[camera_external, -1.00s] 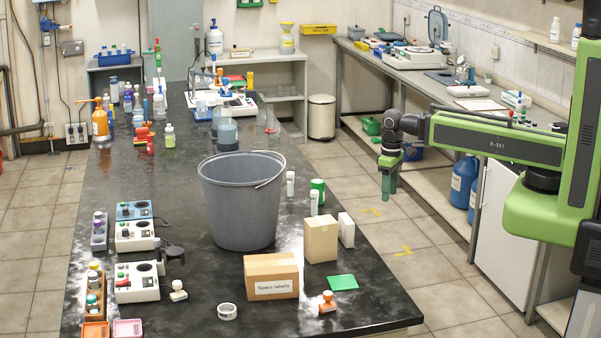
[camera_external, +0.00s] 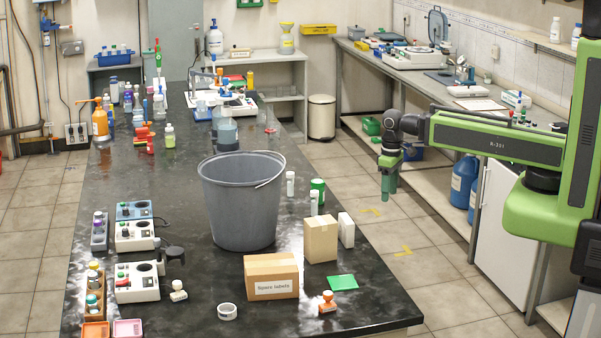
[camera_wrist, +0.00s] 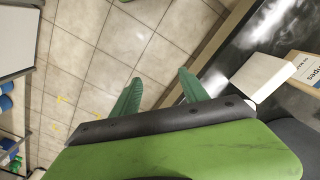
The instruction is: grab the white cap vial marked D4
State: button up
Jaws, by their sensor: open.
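No D4 mark can be read. A small vial with a white cap (camera_external: 179,290) stands on the black bench (camera_external: 190,265) beside the lower device. Two white cylinders, one farther back (camera_external: 290,184) and one nearer (camera_external: 314,202), stand right of the grey bucket; I cannot tell whether they are vials. My gripper (camera_external: 389,182) hangs pointing down over the aisle, right of the bench and apart from these things. In the wrist view its green fingers (camera_wrist: 158,80) are spread and empty, above floor tiles.
The large grey bucket (camera_external: 240,205) stands mid-bench. A labelled cardboard box (camera_external: 270,277), a tan box (camera_external: 320,240), a white box (camera_external: 346,230) and an orange-capped vial (camera_external: 327,302) stand near the right edge. A side counter (camera_external: 445,95) runs behind my arm.

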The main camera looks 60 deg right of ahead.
jog(key=w+a+r+n+t+p, duration=0.1)
jog(key=w+a+r+t+p, duration=0.15)
jog(key=w, duration=0.95)
jog(key=w+a+r+t+y+p, duration=0.15)
jog(key=w+r, duration=0.25)
jog(key=w, duration=0.9)
jog(key=w+a+r+n+t+p, duration=0.1)
jog(key=w+a+r+t+p, duration=0.2)
jog(key=w, duration=0.9)
jog(key=w+a+f+g+b, duration=0.1)
jog(key=w+f+b, duration=0.5)
jog(key=f+b, duration=0.4)
jog(key=shift+a+f+b, duration=0.2)
jog(key=shift+b, duration=0.3)
jog(key=b+x, duration=0.4)
jog(key=x, duration=0.1)
jog(key=shift+s+f+b, duration=0.1)
jog(key=shift+f+b, duration=0.15)
jog(key=shift+b, duration=0.15)
jog(key=shift+s+r, duration=0.1)
jog(key=shift+r, duration=0.1)
grip_shut()
